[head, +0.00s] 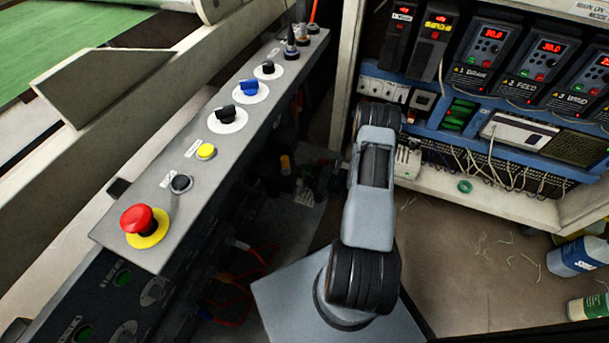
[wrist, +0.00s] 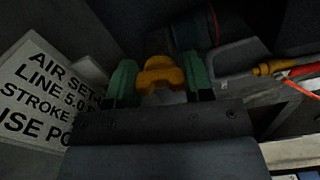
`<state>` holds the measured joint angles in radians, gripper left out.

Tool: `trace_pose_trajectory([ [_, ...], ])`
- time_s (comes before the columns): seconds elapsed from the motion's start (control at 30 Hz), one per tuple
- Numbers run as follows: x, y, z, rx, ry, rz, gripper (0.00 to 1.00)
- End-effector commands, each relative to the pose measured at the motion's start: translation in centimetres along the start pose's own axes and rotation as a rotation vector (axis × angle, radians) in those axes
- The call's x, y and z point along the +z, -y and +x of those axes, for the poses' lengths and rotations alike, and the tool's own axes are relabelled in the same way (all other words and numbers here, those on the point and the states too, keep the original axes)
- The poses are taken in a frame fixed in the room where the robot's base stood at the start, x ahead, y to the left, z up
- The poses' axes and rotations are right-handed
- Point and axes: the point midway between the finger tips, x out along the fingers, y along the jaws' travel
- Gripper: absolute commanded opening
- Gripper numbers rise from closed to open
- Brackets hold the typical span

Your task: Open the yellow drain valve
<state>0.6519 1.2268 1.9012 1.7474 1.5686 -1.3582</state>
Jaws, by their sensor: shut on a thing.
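The yellow drain valve (wrist: 160,76) shows in the wrist view at the upper middle, as a small yellow handle. My gripper (wrist: 160,88) has one green finger on each side of it and is shut on it. The valve's lower part and its mounting are dark and partly hidden. In the head view a small yellow-orange spot (head: 286,164) shows in the dark gap beside the control panel; I cannot tell if it is the valve.
A sign with black print (wrist: 40,100) stands close on the left in the wrist view. A red hose with a yellow fitting (wrist: 268,69) is on the right. The sloping control panel (head: 150,205) and the open electrical cabinet (head: 480,195) flank my arm.

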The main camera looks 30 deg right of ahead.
Motion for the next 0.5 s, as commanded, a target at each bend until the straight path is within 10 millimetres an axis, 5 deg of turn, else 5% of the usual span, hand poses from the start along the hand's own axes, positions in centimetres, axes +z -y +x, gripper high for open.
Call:
trace_pose_trajectory([
  [0.37, 0.11, -0.11, -0.01, 0.002, 0.001, 0.0, 0.23],
  [0.4, 0.11, -0.11, -0.01, 0.002, 0.001, 0.001, 0.49],
  [0.5, 0.09, -0.09, -0.01, 0.001, 0.001, 0.0, 0.58],
])
